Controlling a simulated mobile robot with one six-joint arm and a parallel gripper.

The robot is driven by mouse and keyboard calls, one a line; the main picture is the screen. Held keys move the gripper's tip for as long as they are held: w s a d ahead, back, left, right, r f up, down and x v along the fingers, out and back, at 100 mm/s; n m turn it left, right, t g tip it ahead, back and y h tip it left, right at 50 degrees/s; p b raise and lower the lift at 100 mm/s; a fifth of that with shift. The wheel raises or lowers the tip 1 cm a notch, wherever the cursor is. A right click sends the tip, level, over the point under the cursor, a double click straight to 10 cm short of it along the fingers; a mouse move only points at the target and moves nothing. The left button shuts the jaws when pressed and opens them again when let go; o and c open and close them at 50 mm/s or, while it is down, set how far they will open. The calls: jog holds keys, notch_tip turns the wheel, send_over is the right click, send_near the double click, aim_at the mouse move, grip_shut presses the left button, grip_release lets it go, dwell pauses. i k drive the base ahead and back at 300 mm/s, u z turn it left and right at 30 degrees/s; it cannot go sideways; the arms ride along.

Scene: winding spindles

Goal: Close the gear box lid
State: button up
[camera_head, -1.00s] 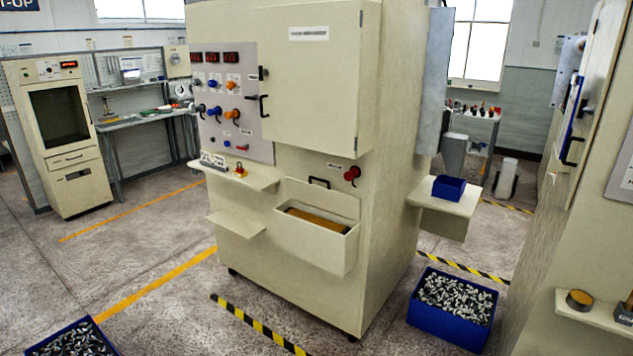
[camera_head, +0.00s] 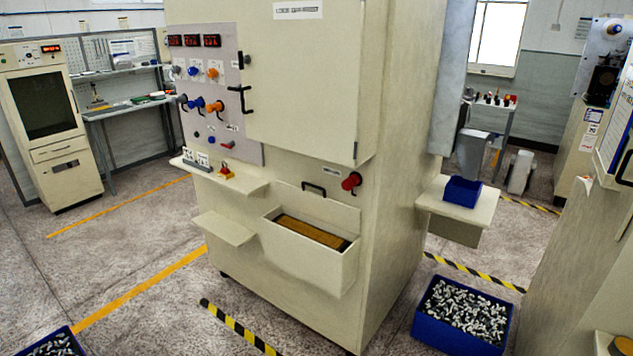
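An open-topped cream box (camera_head: 306,262) juts from the lower front of the large cream machine (camera_head: 400,100). A brown, ribbed-looking surface (camera_head: 312,232) shows inside it. A flat cream panel (camera_head: 335,205) stands upright behind the opening, with a black handle (camera_head: 314,188) near its top edge; it looks like the raised lid. No label on the box is readable, so I cannot confirm that it is the gear box. My gripper is not in view.
A red knob (camera_head: 351,181) sits just right of the handle. Small shelves (camera_head: 222,229) flank the box on the left. A blue bin of metal parts (camera_head: 462,312) stands on the floor at right. Striped floor tape (camera_head: 240,330) runs before the machine.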

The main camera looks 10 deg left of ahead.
aim_at(344, 216)
jog(key=u, duration=0.05)
jog(key=i, duration=1)
jog(key=z, duration=0.25)
jog(key=k, duration=0.15)
jog(key=u, duration=2.9)
jog(key=k, duration=0.2)
jog(key=u, duration=0.7)
